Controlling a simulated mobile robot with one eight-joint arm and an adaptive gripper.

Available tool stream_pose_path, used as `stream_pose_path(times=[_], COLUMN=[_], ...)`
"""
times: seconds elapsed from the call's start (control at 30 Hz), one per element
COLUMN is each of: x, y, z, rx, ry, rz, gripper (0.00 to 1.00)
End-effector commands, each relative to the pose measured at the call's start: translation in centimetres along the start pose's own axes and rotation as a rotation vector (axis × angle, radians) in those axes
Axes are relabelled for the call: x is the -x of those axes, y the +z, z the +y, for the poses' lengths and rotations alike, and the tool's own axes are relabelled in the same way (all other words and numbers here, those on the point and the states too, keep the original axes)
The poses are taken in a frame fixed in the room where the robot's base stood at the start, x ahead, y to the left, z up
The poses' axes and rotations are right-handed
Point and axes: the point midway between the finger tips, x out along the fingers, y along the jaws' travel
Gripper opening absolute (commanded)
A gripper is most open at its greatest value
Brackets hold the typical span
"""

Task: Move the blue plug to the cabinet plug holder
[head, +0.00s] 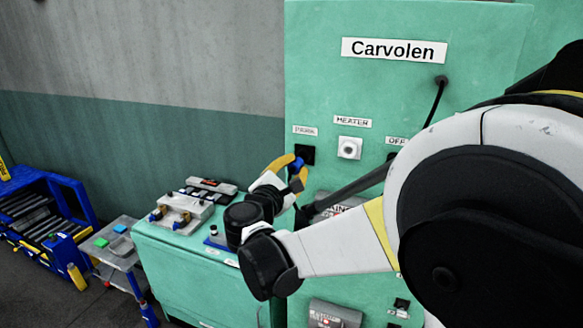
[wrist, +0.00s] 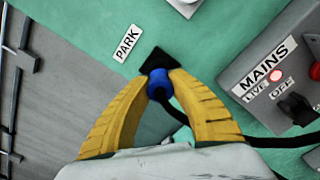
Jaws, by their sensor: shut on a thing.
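The blue plug (wrist: 158,84) is between the yellow fingertips of my gripper (wrist: 160,88) in the wrist view. My gripper is shut on it. The plug's front end meets the black plug holder (wrist: 155,62) under the PARK label on the green cabinet (wrist: 90,20). I cannot tell how deep it sits. In the head view my gripper (head: 287,165) is at the black holder (head: 305,153), with the blue plug (head: 298,164) at its tips. A black cable runs from the plug to the right.
The MAINS box (wrist: 275,85) with a red light and a black switch is close on the right. A white HEATER socket (head: 349,148) is right of the holder. A green bench (head: 190,265) with devices and a small cart (head: 113,240) stand at left.

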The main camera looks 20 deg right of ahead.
Motion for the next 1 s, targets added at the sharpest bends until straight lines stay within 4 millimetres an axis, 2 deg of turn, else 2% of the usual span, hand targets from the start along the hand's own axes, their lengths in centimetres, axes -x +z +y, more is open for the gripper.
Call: stream_pose_path(times=[1.0], x=[-0.61], y=[-0.01], z=[0.0], rx=[0.006], ry=[0.0], rz=[-0.001], gripper=[0.0])
